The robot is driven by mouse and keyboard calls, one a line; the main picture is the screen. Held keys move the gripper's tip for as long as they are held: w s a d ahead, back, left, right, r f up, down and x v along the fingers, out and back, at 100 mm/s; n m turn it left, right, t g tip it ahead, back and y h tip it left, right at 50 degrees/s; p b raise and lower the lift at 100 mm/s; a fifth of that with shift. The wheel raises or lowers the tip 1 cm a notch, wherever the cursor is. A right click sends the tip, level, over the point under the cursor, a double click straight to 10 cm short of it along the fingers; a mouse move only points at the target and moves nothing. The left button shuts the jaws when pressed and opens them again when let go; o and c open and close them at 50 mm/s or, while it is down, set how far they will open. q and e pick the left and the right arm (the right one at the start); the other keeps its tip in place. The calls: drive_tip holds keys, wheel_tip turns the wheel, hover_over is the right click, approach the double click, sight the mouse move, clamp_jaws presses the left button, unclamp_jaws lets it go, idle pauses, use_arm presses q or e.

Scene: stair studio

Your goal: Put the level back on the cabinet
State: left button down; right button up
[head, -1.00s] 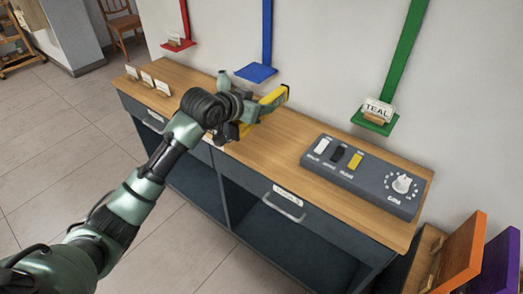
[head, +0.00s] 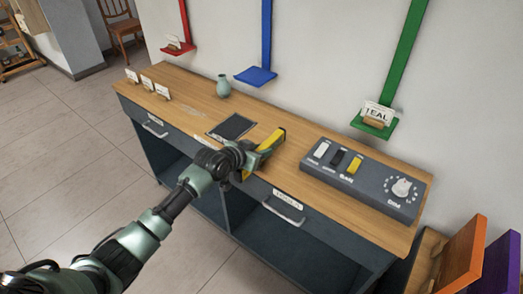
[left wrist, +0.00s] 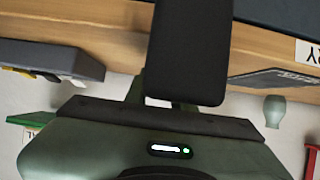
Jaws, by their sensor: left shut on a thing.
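The level is a yellow and dark bar (head: 271,140) in the head view, over the middle of the cabinet's wooden top (head: 290,155). My left gripper (head: 248,160) is shut on it, near the cabinet's front edge. The gripper and wrist hide the level's near part. I cannot tell whether the level touches the top. In the left wrist view a dark finger of my left gripper (left wrist: 190,55) stands large in front, and I cannot make out the level there. My right gripper is not in view.
A dark flat pad (head: 232,126) lies left of the level, with a small green-grey vase (head: 223,86) behind it. A grey switch box (head: 362,180) takes up the right end. Several white cards (head: 147,83) stand at the left end. Red, blue and green wall shelves (head: 256,76) hang behind.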

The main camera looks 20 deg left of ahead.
use_arm(q)
drive_tip(key=shift+r, duration=0.1)
drive_tip(key=c, duration=1.2)
unclamp_jaws()
drive_tip(key=shift+f, duration=0.2)
drive_tip(key=shift+r, duration=0.25)
drive_tip(key=v, duration=1.2)
drive_tip(key=shift+f, duration=0.15)
